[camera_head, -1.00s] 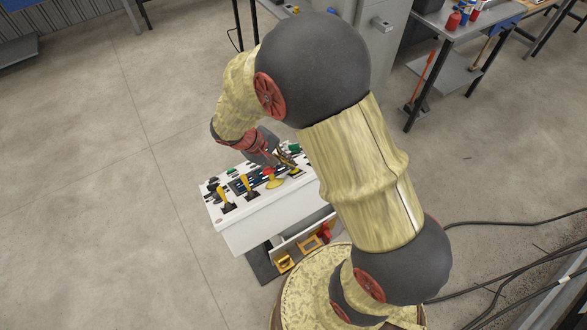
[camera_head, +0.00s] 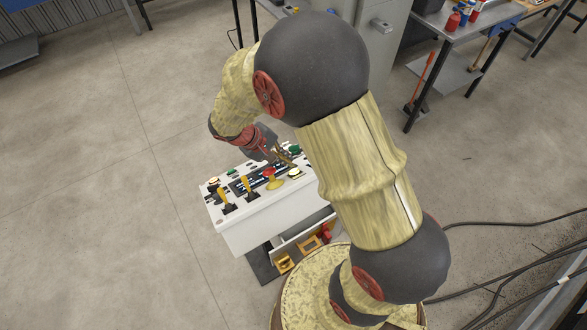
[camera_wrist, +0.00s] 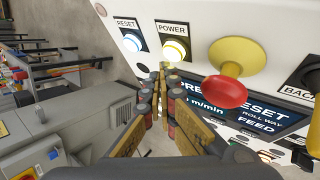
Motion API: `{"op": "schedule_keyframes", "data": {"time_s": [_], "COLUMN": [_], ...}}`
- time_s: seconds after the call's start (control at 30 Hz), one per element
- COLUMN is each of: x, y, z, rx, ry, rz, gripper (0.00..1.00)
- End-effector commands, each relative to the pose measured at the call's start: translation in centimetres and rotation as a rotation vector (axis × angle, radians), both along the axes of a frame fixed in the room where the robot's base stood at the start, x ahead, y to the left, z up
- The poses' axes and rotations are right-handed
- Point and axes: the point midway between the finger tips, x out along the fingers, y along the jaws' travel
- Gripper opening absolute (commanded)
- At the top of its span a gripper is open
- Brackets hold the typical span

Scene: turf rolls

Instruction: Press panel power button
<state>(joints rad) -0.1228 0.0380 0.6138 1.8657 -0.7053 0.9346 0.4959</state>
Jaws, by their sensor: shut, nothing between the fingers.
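The white control panel (camera_head: 262,219) stands left of my arm in the head view. Its POWER button (camera_wrist: 174,50) glows pale yellow in a yellow collar beneath the POWER label in the wrist view. It shows as a pale round button (camera_head: 296,173) in the head view. My gripper (camera_wrist: 165,73) is shut and empty, with its fingertips just below the POWER button in the wrist view. Whether they touch it cannot be told. In the head view my gripper (camera_head: 290,158) is over the panel's far right part, its tips partly blended with the panel.
A lit RESET button (camera_wrist: 132,42) sits left of POWER. A red mushroom button (camera_wrist: 227,90) on a yellow base stands out to the right. Yellow levers (camera_head: 222,195) rise from the panel's left part.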

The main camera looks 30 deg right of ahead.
Motion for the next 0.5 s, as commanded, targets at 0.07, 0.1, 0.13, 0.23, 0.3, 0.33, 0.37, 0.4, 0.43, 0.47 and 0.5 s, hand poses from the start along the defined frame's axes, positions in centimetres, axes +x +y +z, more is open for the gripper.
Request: {"op": "schedule_keyframes", "data": {"time_s": [0.07,0.1,0.13,0.23,0.3,0.33,0.37,0.4,0.43,0.47,0.5], "x": [0.0,0.0,0.0,0.0,0.1,0.2,0.3,0.5,0.6,0.8,1.0], "y": [0.0,0.0,0.0,0.0,0.0,0.0,0.0,0.0,0.0,0.0,0.0], "z": [0.0,0.0,0.0,0.0,0.1,0.2,0.4,0.6,0.8,1.0,1.3], "rx": [0.000,0.000,0.000,0.000,0.000,0.000,0.000,0.000,0.000,-0.001,-0.001], "ry": [0.001,0.001,0.000,0.000,0.000,0.000,-0.001,-0.001,-0.001,-0.001,-0.001], "rz": [-0.001,-0.001,0.000,0.000,0.000,0.000,-0.001,0.000,0.000,0.000,-0.001], "gripper": [0.00,0.00,0.00,0.00,0.00,0.00,0.00,0.00,0.00,0.00,0.00]}}
